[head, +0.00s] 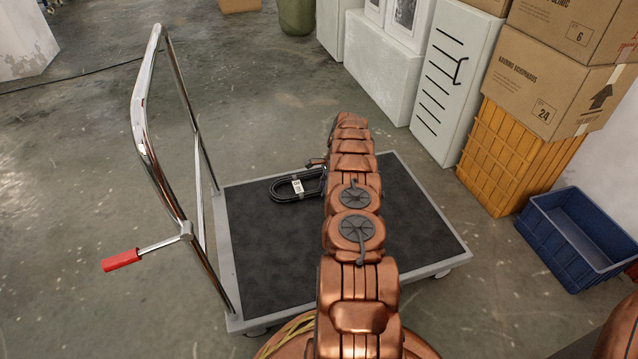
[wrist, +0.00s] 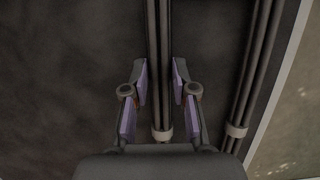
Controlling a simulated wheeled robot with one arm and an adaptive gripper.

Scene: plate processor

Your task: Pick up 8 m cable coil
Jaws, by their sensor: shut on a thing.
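The black cable coil (head: 296,187) with a white label lies on the dark deck of the platform trolley (head: 264,257), left of my arm. In the wrist view, one run of the coil (wrist: 159,60) passes between the two fingers of my gripper (wrist: 159,90). The gripper is shut on this run. The other run of the coil lies to the right, outside the fingers, with a light band around it. In the head view my arm hides the coil's right end and most of the gripper.
The trolley's chrome handle (head: 141,110) rises at its left, with a red grip (head: 121,260). To the right stand a blue crate (head: 577,238), an orange crate (head: 515,158), cardboard boxes (head: 541,80) and a white cabinet (head: 455,75). The floor left of the trolley is clear.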

